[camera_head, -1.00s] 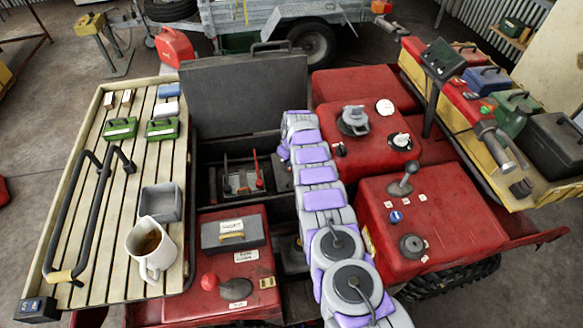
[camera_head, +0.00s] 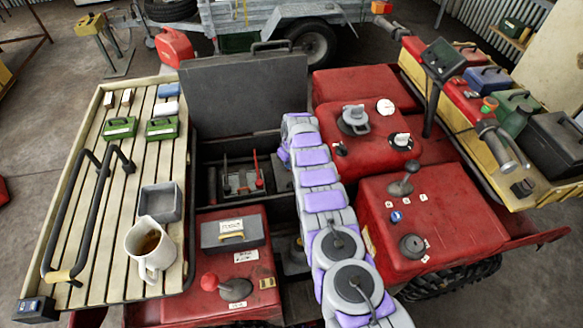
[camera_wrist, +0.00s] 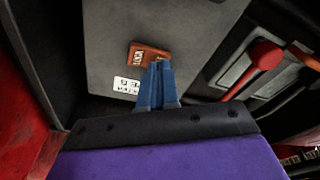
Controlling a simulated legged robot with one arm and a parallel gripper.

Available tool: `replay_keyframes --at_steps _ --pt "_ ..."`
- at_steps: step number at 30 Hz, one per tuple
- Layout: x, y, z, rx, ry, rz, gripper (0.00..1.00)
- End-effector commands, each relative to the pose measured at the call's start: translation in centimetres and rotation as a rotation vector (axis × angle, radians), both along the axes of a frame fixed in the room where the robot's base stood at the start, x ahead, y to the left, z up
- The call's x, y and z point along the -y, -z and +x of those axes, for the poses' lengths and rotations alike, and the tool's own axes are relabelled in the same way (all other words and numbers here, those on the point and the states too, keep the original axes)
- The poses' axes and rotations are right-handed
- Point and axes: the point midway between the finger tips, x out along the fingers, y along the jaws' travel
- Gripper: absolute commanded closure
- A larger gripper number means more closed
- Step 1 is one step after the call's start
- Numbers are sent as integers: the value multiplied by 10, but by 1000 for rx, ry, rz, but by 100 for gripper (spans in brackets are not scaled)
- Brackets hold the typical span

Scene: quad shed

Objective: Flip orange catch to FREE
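The orange catch (camera_wrist: 148,54) shows in the wrist view, set on a dark grey panel (camera_wrist: 210,25). Nothing shows between the fingers. In the head view my gripper and the catch are hidden behind my arm.
A red-handled lever (camera_wrist: 262,55) stands right of the catch in the wrist view. In the head view, the open grey lid (camera_head: 245,90) stands behind the dark bin. A slatted rack (camera_head: 95,220) with a mug (camera_head: 150,248) is left; red housings (camera_head: 425,220) are right.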

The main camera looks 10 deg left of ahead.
Motion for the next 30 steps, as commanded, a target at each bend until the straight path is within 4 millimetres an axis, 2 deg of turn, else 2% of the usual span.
replay_keyframes --at_steps 8,30 --pt "2 -5 0 -1 2 -1 100" --pt "2 -58 0 -1 2 -1 100"
